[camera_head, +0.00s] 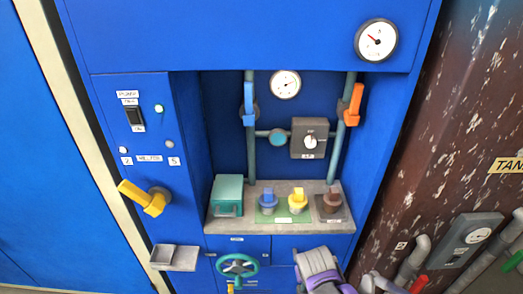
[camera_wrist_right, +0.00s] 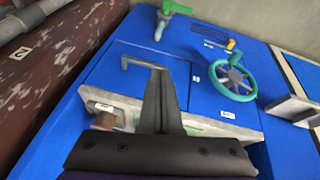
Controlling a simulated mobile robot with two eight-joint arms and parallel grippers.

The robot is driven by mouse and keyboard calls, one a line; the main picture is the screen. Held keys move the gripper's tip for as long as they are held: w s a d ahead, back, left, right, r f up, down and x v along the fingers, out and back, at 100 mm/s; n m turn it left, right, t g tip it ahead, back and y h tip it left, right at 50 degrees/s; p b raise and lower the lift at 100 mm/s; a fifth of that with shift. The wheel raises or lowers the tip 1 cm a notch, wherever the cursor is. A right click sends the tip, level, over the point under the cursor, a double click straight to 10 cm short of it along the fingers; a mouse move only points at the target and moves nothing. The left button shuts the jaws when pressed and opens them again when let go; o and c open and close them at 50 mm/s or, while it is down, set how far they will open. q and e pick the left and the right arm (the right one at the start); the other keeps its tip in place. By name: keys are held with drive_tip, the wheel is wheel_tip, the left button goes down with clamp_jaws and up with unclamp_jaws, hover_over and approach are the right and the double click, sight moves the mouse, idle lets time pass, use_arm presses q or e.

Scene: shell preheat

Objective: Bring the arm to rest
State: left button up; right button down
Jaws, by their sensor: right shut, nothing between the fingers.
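My right gripper (camera_wrist_right: 161,75) shows in the right wrist view with its dark fingers together and nothing between them. It is in front of the blue cabinet's lower panel (camera_wrist_right: 130,80), near a grey bent handle (camera_wrist_right: 138,64); I cannot tell whether they touch. In the head view a pale ribbed part of my right arm with purple on it (camera_head: 318,266) is at the bottom, in front of the cabinet. My right fingertips cannot be made out there. My left gripper is in neither view.
A teal handwheel (camera_head: 237,266) is left of my arm; it also shows in the wrist view (camera_wrist_right: 233,80). A grey shelf (camera_head: 222,226) bears a teal box (camera_head: 228,195) and several coloured valves. A yellow lever (camera_head: 146,198) sticks out left. A rusty tank (camera_head: 440,120) stands right.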

drive_tip(key=s+d+r+m+t+y+p, duration=0.1)
drive_tip(key=s+d+r+p, duration=0.3)
drive_tip(key=s+r+p, duration=0.4)
drive_tip(key=s+r, duration=0.6)
drive_tip(key=s, duration=0.1)
drive_tip(key=shift+s+r+p, duration=0.15)
drive_tip(key=shift+r+p, duration=0.2)
drive_tip(key=shift+r, duration=0.05)
